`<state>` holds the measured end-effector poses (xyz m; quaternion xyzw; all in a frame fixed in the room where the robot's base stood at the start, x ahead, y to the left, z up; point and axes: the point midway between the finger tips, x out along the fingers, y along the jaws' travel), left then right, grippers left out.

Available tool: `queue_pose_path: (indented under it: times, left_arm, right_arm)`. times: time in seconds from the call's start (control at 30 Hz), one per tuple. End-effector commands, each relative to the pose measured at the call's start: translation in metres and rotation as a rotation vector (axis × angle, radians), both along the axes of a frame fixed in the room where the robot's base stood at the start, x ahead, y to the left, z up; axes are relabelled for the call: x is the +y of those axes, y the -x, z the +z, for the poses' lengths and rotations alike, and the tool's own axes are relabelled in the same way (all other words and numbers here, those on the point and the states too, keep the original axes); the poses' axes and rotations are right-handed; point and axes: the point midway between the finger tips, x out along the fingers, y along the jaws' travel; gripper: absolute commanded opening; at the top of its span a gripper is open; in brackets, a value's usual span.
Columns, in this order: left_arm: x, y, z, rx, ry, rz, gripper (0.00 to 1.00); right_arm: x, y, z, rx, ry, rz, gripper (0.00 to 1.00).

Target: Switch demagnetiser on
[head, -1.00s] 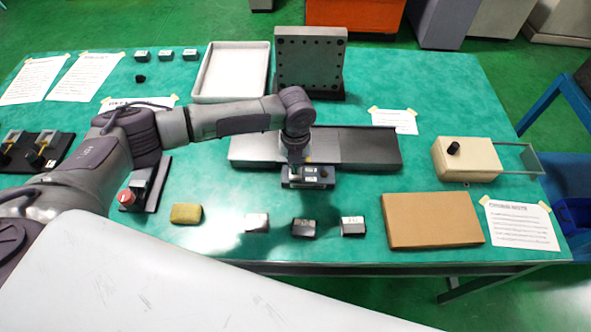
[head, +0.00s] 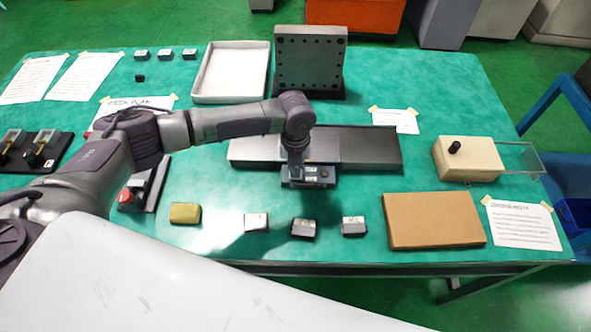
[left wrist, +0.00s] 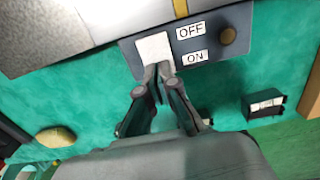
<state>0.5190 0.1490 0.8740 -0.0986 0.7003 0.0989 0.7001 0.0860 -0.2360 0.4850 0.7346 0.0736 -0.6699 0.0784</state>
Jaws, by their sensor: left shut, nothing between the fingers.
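The demagnetiser (head: 365,146) is a long dark metal plate in the middle of the green table, with a grey control box (head: 318,179) on its near side. In the left wrist view the box carries a pale switch (left wrist: 153,47), an OFF label (left wrist: 190,30), an ON label (left wrist: 195,57) and a round brown knob (left wrist: 228,36). My left gripper (left wrist: 157,70) is shut and empty, its fingertips at the switch's lower edge and partly covering it. I cannot tell whether they touch or press it. In the head view my left gripper (head: 297,160) hangs over the box, partly hidden by my wrist.
Several small blocks stand in front, including a yellow one (head: 185,213). A brown cardboard box (head: 433,220) lies right of them. A beige box with a black knob (head: 467,158) is at the right. An upright drilled plate (head: 310,60) and white tray (head: 262,72) stand behind.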

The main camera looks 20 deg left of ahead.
Motion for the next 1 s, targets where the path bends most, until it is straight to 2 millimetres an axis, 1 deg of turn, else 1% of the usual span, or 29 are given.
queue_pose_path:
  times: [0.63, 0.77, 1.0]
  left_arm:
    - [0.000, 0.000, -0.010, 0.000, 0.000, 0.000, 0.00]
    - [0.000, 0.000, -0.007, 0.000, 0.000, 0.000, 0.00]
    - [0.000, 0.000, 0.012, 0.000, 0.001, 0.000, 0.00]
  right_arm:
    - [0.000, 0.001, -0.006, 0.001, 0.000, 0.000, 0.40]
    - [0.000, 0.001, -0.003, 0.001, 0.000, 0.000, 0.40]
    - [0.000, 0.001, 0.015, 0.001, 0.000, 0.000, 0.40]
